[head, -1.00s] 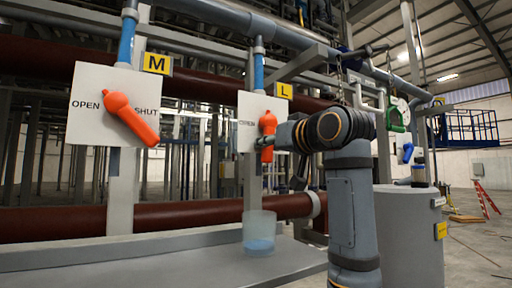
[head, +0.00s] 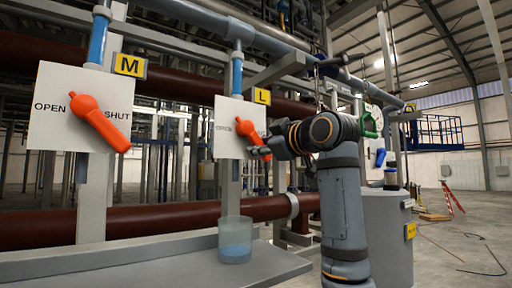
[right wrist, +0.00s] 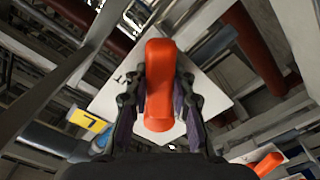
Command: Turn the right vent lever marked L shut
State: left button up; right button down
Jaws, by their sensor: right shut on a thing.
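The orange lever (head: 247,129) on the white plate (head: 228,108) under the yellow L tag (head: 262,97) slants from upper left to lower right. My right gripper (head: 264,151) is at its lower part. In the right wrist view the orange lever (right wrist: 160,75) stands between both fingers of my right gripper (right wrist: 160,108), which are shut on it. The L tag also shows in that view (right wrist: 88,121). The "OPEN" mark on the plate is small and hard to read; the gripper and lever hide the plate's right part. My left gripper is not in view.
A clear beaker with blue liquid (head: 235,240) stands on the grey ledge (head: 150,271) below the L plate. A grey drum (head: 388,235) stands right of my arm.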

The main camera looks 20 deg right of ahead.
jog(key=shift+d+r+n, duration=0.15)
jog(key=shift+r+n, duration=0.1)
jog(key=shift+n, duration=0.15)
dwell(0.3)
jog(key=c, duration=1.2)
grip_release()
jog(key=shift+o, duration=0.4)
jog(key=shift+s, duration=0.1)
jog(key=v, duration=1.2)
